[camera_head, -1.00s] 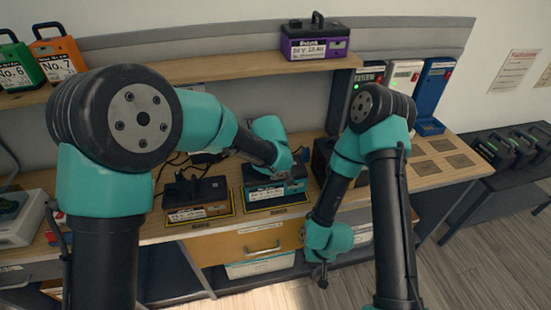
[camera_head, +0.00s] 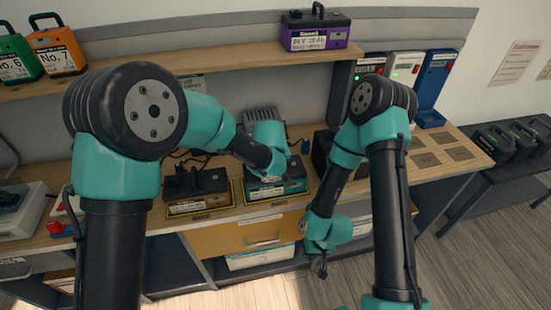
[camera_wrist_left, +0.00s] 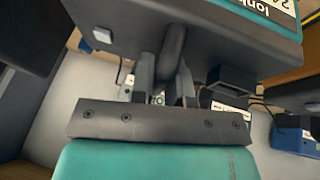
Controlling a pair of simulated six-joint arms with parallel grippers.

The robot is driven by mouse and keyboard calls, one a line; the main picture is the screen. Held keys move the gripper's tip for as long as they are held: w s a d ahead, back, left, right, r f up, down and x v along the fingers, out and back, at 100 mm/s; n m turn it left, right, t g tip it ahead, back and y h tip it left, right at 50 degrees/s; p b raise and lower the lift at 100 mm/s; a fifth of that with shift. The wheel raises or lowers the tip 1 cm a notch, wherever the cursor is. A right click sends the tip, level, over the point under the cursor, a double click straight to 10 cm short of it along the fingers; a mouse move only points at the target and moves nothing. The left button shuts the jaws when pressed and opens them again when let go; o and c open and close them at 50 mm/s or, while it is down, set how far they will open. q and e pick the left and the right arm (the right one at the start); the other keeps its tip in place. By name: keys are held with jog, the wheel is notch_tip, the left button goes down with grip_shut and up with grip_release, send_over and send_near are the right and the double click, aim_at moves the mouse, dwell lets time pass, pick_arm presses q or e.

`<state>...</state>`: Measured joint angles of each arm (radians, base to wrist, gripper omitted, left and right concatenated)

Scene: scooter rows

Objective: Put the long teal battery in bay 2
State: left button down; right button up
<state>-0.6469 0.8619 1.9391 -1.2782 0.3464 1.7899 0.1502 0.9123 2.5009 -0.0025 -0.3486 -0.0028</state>
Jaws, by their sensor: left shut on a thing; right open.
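A teal-and-black battery (camera_head: 293,186) with a white label is at the middle of the bench, at a yellow-edged pad (camera_head: 252,203). I cannot tell whether it rests there or is slightly raised. My left gripper (camera_head: 270,176) is at its top. The left wrist view shows the fingers (camera_wrist_left: 165,88) shut on the battery's dark handle, with the teal-edged body (camera_wrist_left: 215,30) beyond. My right gripper (camera_head: 320,270) is open and empty, hanging low in front of the drawer. I cannot make out a bay number.
A dark brown battery (camera_head: 195,187) stands on a pad to the left. A purple battery (camera_head: 315,34) and an orange one (camera_head: 56,48) stand on the shelf above. Chargers (camera_head: 405,68) and brown square pads (camera_head: 425,160) are at the right. My right arm crosses before the bench.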

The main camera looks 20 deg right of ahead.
pick_arm(q)
jog(key=shift+w, duration=0.1)
dwell(0.3)
jog(key=c, duration=1.1)
grip_release()
jog(key=shift+f, duration=0.15)
jog(key=v, duration=1.2)
